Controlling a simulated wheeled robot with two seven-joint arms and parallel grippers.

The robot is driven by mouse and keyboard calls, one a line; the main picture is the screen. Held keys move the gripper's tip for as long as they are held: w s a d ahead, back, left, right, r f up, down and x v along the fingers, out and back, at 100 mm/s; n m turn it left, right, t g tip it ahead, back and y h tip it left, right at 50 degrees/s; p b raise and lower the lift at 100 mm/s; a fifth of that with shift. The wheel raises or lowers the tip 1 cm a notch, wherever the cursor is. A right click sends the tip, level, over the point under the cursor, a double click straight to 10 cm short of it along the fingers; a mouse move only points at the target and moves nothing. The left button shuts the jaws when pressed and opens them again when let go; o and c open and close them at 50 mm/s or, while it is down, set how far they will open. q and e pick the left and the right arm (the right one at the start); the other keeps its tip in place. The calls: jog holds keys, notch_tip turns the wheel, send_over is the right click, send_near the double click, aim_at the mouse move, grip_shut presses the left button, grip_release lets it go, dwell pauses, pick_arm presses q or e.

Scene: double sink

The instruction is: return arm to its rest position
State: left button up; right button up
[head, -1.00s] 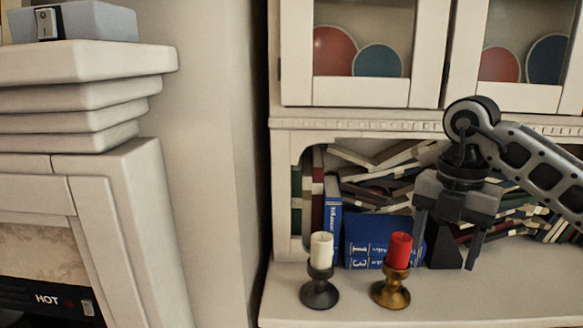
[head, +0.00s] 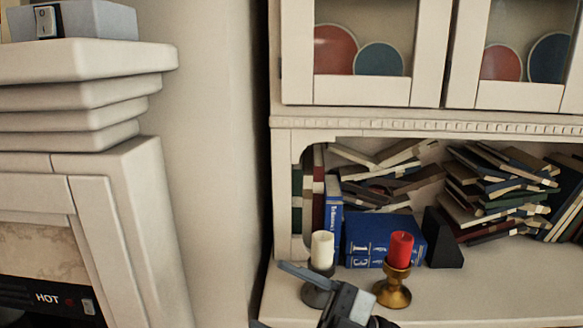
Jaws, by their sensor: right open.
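My right gripper (head: 268,294) is low in the head view, at the bottom edge, in front of the cabinet's ledge. Its jaws are open and empty, with the fingers pointing left. Its upper finger covers part of the dark candlestick (head: 314,294), which holds a white candle (head: 322,249). Just right of the gripper, a brass candlestick (head: 394,288) holds a red candle (head: 400,249). Both candles stand upright. Most of my right arm is below the picture. My left gripper is not in view.
The cabinet ledge (head: 490,285) is clear to the right of the candlesticks. Behind are blue books (head: 378,240), a black bookend (head: 440,241) and piled books (head: 492,185). Above are glass doors with plates. A fireplace surround (head: 125,215) stands at the left.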

jog(key=w+d+f+m+t+h, duration=0.1)
jog(key=d+f+m+t+h, duration=0.9)
jog(key=f+m+t+h, duration=0.6)
jog(key=s+d+f+m+g+h, duration=0.1)
jog(key=s+d+f+m+g, duration=0.1)
jog(key=s+f+g, duration=0.3)
jog(key=s+d+f+m+g+h, duration=0.2)
jog(key=s+d+f+m+g, duration=0.1)
jog(key=s+f+m+g, duration=0.1)
notch_tip(320, 180, down, 4)
jog(key=s+g, duration=0.1)
jog(key=s, duration=0.1)
jog(key=shift+s+r, duration=0.25)
jog(key=shift+s, duration=0.1)
